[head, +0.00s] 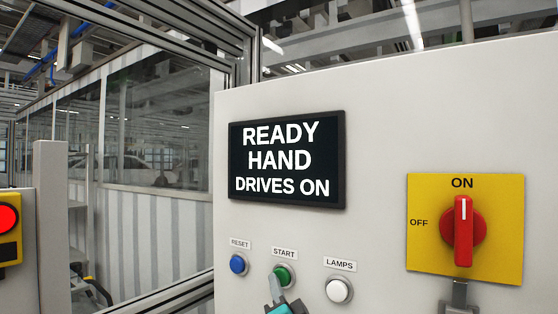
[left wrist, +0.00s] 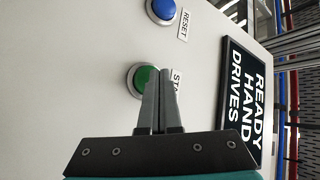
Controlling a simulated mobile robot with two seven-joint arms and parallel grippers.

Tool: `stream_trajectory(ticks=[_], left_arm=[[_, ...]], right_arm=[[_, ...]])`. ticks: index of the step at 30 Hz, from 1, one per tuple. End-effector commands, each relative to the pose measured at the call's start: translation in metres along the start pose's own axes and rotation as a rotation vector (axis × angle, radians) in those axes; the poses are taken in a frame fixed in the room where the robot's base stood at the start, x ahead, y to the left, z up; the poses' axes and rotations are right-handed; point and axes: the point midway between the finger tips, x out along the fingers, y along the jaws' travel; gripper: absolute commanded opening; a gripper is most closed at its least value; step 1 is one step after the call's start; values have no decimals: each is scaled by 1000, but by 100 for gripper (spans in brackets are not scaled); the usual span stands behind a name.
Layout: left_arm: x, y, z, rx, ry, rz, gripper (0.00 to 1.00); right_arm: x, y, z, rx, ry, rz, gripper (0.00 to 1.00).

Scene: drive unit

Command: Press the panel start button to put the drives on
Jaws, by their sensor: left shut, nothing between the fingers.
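The green START button (head: 285,276) is on the pale panel, between the blue and white buttons. My left gripper (head: 276,271) is shut and empty, its fingertips in front of the START button and hiding part of it. In the left wrist view the closed fingers (left wrist: 160,72) overlap the right edge of the green button (left wrist: 139,79); I cannot tell whether they touch it. The panel display (head: 287,159) reads READY, HAND, DRIVES ON. What looks like my right gripper (head: 459,291) shows at the bottom edge, below the red switch; its jaws are unclear.
The blue RESET button (head: 238,264) is left of START, and the white LAMPS button (head: 339,290) is right. A red rotary switch (head: 463,231) on a yellow plate points to ON. A red button on a yellow box (head: 9,219) stands at the far left.

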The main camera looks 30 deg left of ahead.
Motion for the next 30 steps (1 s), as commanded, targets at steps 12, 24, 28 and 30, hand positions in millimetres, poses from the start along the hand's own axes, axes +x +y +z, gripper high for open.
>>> stream_trajectory(ticks=[12, 24, 28, 30], left_arm=[[-8, -6, 6, 2, -1, 0, 0], [-27, -20, 20, 1, -1, 1, 0], [-36, -27, 27, 2, -1, 1, 0], [-42, -30, 30, 2, -1, 2, 0]], right_arm=[[-4, 0, 0, 0, 0, 0, 70], [-13, 0, -1, 0, 0, 0, 70], [-16, 0, -2, 0, 0, 0, 70], [-18, 0, -2, 0, 0, 0, 70]])
